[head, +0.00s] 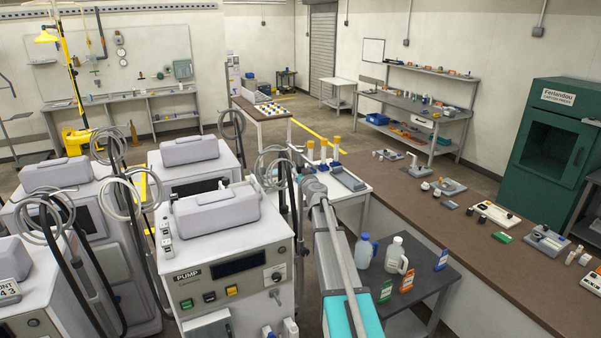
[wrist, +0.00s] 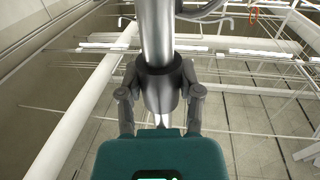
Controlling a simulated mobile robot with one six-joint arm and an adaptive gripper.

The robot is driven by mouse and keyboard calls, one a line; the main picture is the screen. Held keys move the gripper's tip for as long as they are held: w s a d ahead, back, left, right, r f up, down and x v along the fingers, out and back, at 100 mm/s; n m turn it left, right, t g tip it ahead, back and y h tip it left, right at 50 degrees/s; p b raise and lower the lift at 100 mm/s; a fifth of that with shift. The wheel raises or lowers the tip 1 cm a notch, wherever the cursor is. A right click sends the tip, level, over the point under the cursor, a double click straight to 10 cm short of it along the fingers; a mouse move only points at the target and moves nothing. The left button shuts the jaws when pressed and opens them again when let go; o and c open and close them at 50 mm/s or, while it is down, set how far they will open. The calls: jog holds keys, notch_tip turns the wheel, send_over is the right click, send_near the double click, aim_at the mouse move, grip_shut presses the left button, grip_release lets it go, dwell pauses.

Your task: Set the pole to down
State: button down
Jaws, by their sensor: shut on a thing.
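The pole (wrist: 155,30) is a smooth grey metal rod that runs up through the top of the wrist view. A darker grey collar (wrist: 160,80) sits around it. My gripper (wrist: 160,92) is shut on the collar, with one finger on each side. In the head view my gripper (head: 309,183) is at the right rear of the front machine labelled PUMP (head: 225,265). A coiled grey hose (head: 270,168) hangs near the top there. My arm and gripper partly hide the pole in that view.
More pale machines with poles and looped hoses (head: 110,147) crowd the left. A small dark table (head: 415,275) with bottles and boxes is just right of my arm. A long brown counter (head: 440,215) with small devices runs along the right. Open floor shows farther back.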

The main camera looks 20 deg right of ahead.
aim_at(301, 232)
notch_tip(301, 232, down, 28)
jog(key=b, duration=2.7)
jog(key=shift+b, duration=0.4)
jog(key=shift+s, duration=0.1)
jog(key=shift+c, duration=1.4)
grip_release()
jog(key=shift+f, duration=0.1)
jog(key=shift+r, duration=0.2)
notch_tip(301, 232, up, 28)
jog(key=p, duration=2.8)
jog(key=s, duration=0.3)
jog(key=s+a, duration=0.1)
jog(key=s, duration=0.6)
jog(key=shift+s+a, duration=0.15)
jog(key=shift+s, duration=0.1)
